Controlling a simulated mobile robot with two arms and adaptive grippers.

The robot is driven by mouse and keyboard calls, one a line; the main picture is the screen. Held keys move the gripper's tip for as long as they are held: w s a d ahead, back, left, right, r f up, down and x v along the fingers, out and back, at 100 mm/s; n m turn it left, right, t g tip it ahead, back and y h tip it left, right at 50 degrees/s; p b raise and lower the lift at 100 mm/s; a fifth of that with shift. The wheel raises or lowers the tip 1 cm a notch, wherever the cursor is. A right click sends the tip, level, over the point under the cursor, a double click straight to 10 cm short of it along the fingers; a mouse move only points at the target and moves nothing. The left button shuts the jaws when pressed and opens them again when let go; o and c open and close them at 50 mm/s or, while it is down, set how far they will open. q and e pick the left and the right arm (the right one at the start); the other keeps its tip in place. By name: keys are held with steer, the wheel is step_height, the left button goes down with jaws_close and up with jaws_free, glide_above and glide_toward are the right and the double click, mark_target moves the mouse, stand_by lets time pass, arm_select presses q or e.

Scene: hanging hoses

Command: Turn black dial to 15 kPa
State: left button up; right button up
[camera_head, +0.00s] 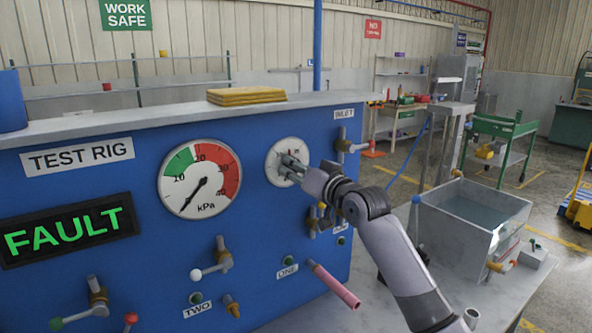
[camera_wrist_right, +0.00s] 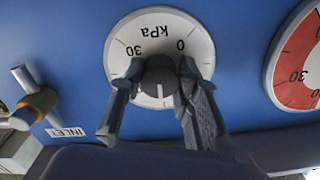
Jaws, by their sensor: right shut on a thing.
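The black dial (camera_wrist_right: 158,75) sits at the middle of a round white scale plate (camera_wrist_right: 143,31) marked kPa, 0 and 30. In the wrist view this plate appears upside down, and the dial's white mark points down, away from the kPa lettering. My right gripper (camera_head: 287,168) is shut on the dial, one finger on each side. In the head view the fingers mostly hide the dial. The pressure gauge (camera_head: 200,180) is left of it, its black needle pointing to the lower left. My left gripper is not in view.
The blue test rig panel (camera_head: 145,215) carries a lit FAULT display (camera_head: 68,230), valves and a pink hose (camera_head: 333,285) below. An inlet valve (camera_head: 345,145) is close right of the dial. A water tank (camera_head: 470,220) stands at right.

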steer(key=shift+f, duration=0.15)
steer(key=o, duration=1.2)
steer(key=shift+c, duration=0.2)
steer(key=v, duration=1.2)
